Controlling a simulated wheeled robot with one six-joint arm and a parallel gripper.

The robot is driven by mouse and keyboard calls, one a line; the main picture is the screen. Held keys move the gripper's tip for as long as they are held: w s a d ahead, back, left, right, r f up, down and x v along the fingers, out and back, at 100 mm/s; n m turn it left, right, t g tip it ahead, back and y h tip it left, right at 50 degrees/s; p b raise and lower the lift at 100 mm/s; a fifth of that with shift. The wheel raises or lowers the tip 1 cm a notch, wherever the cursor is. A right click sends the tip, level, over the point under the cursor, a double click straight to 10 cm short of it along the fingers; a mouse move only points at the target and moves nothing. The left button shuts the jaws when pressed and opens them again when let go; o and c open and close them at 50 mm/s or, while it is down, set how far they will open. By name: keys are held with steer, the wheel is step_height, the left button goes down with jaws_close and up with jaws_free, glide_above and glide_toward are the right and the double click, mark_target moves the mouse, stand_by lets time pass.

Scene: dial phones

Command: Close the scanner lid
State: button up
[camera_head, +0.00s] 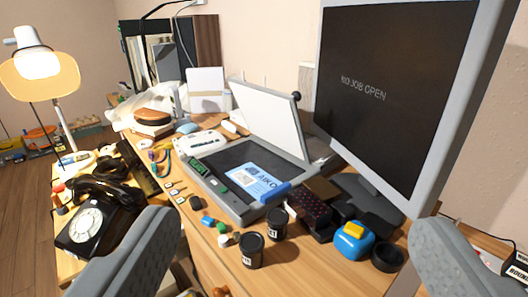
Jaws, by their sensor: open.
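The scanner (240,172) lies on the wooden desk in the middle of the view, with a grey frame and a dark glass bed. Its white lid (268,110) stands raised and tilted back, hinged at the far right side. A blue and white card marked AIKO (256,183) lies on the glass, and a blue object (275,192) sits at the near corner by it. My gripper (285,262) is open, its grey fingers wide apart at the lower left and lower right. It is on the near side of the scanner and touches nothing visible.
A large monitor (395,85) stands at the right, close to the lid. Two black cups (252,250), a blue tape dispenser (353,243) and small colored items lie in front of the scanner. A black dial phone (90,222) and a lamp (40,75) are at the left.

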steer(key=shift+w+r, duration=0.15)
steer(key=shift+w, duration=0.2)
steer(key=c, duration=0.3)
steer(key=shift+m+g, duration=0.4)
steer(key=shift+g, duration=0.5)
steer(key=w+r, duration=0.1)
steer(key=w, duration=0.1)
steer(key=w+r, duration=0.1)
steer(key=w, duration=0.1)
steer(key=w+r, duration=0.1)
steer(key=w, duration=0.1)
steer(key=shift+w+a, duration=0.15)
jaws_close()
steer(key=w+r+m+g+h, duration=0.3)
steer(key=w+m+g, duration=0.25)
steer(key=w, duration=2.15)
steer(key=w+f+m+g+h, duration=0.3)
steer(key=w+g, duration=0.1)
steer(key=w, duration=0.9)
steer(key=x, duration=0.6)
steer(key=a+f+x, duration=0.1)
steer(key=x, duration=0.3)
steer(key=shift+s+f, duration=0.15)
steer(key=shift+s, duration=0.2)
steer(key=shift+s+a+f, duration=0.3)
steer(key=shift+s, duration=0.05)
